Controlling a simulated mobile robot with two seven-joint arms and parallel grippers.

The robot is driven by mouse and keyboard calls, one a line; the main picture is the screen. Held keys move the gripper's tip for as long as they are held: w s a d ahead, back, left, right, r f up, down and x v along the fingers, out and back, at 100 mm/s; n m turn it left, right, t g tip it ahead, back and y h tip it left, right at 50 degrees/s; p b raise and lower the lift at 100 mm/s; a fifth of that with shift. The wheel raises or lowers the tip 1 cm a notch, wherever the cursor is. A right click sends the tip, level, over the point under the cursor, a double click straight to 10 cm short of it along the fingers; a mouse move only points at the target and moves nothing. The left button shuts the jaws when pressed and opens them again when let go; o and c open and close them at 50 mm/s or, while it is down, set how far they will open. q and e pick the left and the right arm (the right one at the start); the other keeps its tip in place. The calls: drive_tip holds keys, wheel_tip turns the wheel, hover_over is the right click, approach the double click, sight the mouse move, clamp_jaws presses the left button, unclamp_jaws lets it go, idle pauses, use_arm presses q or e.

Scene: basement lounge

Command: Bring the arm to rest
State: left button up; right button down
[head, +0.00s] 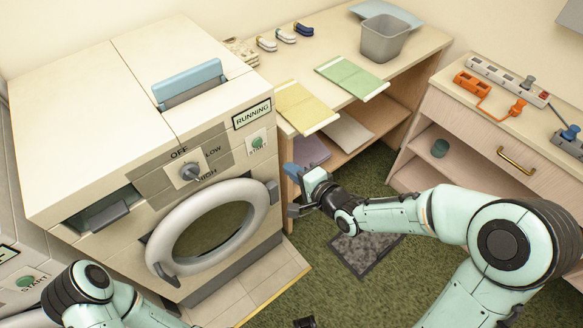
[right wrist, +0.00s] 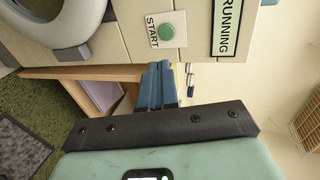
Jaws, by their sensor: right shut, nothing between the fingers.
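My right arm reaches in from the right in the head view. Its gripper (head: 290,172) is in front of the right edge of the washing machine (head: 110,135), below the green START button (head: 257,142). In the right wrist view the blue fingers (right wrist: 158,82) are together with nothing between them. The START button (right wrist: 166,32) and the RUNNING sign (right wrist: 229,25) show beyond them. My left arm (head: 92,285) is at the lower left of the head view, and its gripper is not in view.
A wooden table (head: 410,55) with a yellow cloth (head: 303,105), a green cloth (head: 350,76) and a grey bin (head: 384,38) stands behind the gripper. A drawer cabinet (head: 470,150) is at the right. Green carpet (head: 375,275) lies open below, with a dark mat (head: 360,250).

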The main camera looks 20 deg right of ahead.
drive_tip(key=s+f+n+g, duration=0.2)
drive_tip(key=s+f+g, duration=0.1)
drive_tip(key=f, duration=0.7)
drive_tip(key=s+f+n+g, duration=0.1)
drive_tip(key=s+f+g, duration=0.25)
drive_tip(key=f, duration=0.65)
use_arm(q)
drive_tip(key=shift+w+r+p, duration=0.25)
drive_tip(key=shift+r+p, duration=0.15)
drive_tip(key=shift+r, duration=0.05)
drive_tip(key=shift+w+r+p, duration=0.2)
drive_tip(key=shift+r+p, duration=0.15)
drive_tip(key=shift+r, duration=0.1)
use_arm(e)
drive_tip(key=s+a+f+n+g, duration=0.1)
drive_tip(key=s+f+n+g, duration=0.2)
drive_tip(key=s+f, duration=0.5)
drive_tip(key=s+a+f+n+g+h, duration=0.1)
drive_tip(key=s+f+n+g, duration=0.3)
drive_tip(key=s+f, duration=0.4)
drive_tip(key=s+a+g, duration=0.1)
drive_tip(key=s, duration=0.5)
drive_tip(key=shift+s, duration=0.2)
idle(0.9)
